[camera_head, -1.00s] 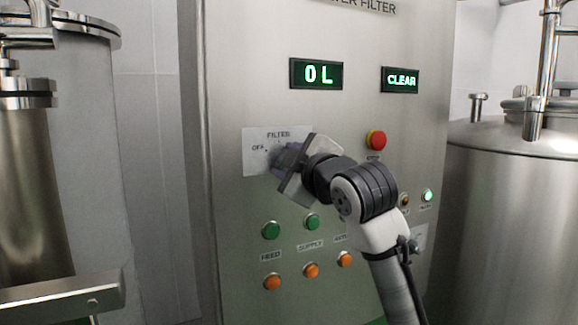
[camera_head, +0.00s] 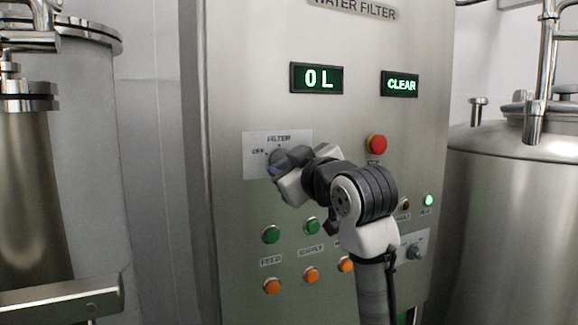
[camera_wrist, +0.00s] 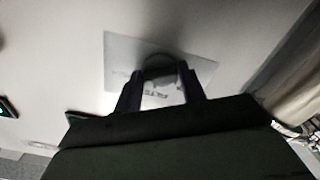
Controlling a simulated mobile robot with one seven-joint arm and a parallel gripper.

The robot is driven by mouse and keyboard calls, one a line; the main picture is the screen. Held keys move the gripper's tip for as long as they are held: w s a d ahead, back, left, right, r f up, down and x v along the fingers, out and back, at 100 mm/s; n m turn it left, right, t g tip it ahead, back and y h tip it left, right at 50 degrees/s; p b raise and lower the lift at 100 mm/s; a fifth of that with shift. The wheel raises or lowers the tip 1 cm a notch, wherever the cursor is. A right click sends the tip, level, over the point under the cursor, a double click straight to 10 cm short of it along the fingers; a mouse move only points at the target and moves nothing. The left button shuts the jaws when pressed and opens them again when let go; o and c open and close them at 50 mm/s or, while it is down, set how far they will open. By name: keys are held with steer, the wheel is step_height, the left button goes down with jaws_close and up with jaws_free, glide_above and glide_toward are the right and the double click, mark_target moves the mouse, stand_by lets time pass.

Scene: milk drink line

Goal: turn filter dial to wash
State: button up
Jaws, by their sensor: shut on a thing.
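The filter dial (camera_wrist: 160,68) sits on a pale label plate (camera_head: 252,168) marked FILTER and OFF, on the steel water filter cabinet. In the wrist view the dial lies between the two dark fingers of my gripper (camera_wrist: 158,84). In the head view my gripper (camera_head: 280,168) is at the plate, closed on the dial, and it hides most of the dial and the right part of the label. I cannot read where the dial points. The display (camera_head: 317,78) reads 0 L and the other display (camera_head: 400,83) reads CLEAR.
A red button (camera_head: 376,144) is right of the plate. Green buttons (camera_head: 271,234) and orange buttons (camera_head: 272,286) are below. A second knob (camera_head: 414,251) is at lower right, behind my arm. Steel tanks stand left (camera_head: 45,200) and right (camera_head: 510,220) of the cabinet.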

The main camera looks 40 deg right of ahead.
steer(key=shift+r, duration=0.2)
steer(key=o, duration=0.7)
steer(key=shift+o, duration=1.1)
steer(key=shift+w+f, duration=0.15)
steer(key=shift+s+a+f+b, duration=0.1)
steer(key=shift+s+b, duration=0.3)
steer(key=shift+s, duration=0.2)
steer(key=b+v, duration=0.4)
steer(key=v, duration=0.8)
steer(key=shift+s, duration=0.35)
